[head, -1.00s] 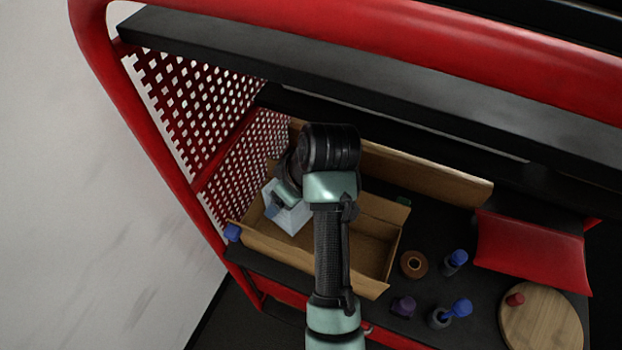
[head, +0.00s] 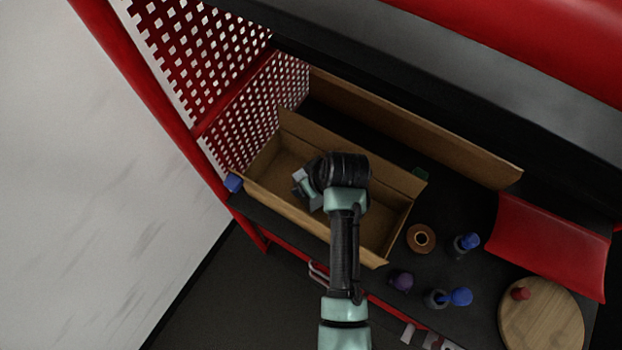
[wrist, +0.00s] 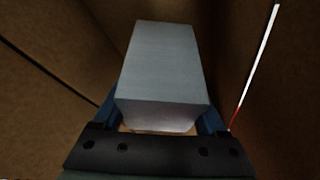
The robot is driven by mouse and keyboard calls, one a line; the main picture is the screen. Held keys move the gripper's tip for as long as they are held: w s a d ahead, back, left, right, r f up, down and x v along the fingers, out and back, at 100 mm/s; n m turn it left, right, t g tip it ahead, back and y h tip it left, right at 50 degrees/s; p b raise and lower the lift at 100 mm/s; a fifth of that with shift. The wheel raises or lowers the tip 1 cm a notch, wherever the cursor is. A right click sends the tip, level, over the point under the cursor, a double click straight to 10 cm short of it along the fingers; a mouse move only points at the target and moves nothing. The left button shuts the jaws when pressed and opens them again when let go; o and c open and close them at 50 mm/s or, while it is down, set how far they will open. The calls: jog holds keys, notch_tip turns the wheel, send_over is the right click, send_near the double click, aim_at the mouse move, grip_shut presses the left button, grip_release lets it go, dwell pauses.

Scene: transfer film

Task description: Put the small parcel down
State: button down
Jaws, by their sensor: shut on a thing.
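The small parcel (wrist: 162,75) is a pale grey-blue box. In the wrist view it sits between the two blue fingers of my gripper (wrist: 160,122), which is shut on it. Brown cardboard walls surround it there. In the head view my gripper (head: 308,188) is over the open cardboard box (head: 398,232), reaching down into it left of its middle. The parcel is mostly hidden behind my wrist in that view. I cannot tell whether the parcel touches the box floor.
The box stands on a dark shelf beside a red perforated panel (head: 245,115). Right of it are a brown ring (head: 421,239), a purple item (head: 401,281), blue-topped items (head: 467,242), a red curved piece (head: 552,245) and a round wooden board (head: 540,318). The box's right part looks empty.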

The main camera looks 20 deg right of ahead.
jog(key=shift+f, duration=0.65)
grip_release()
jog(key=shift+f, duration=0.15)
jog(key=v, duration=1.2)
jog(key=shift+b, duration=0.35)
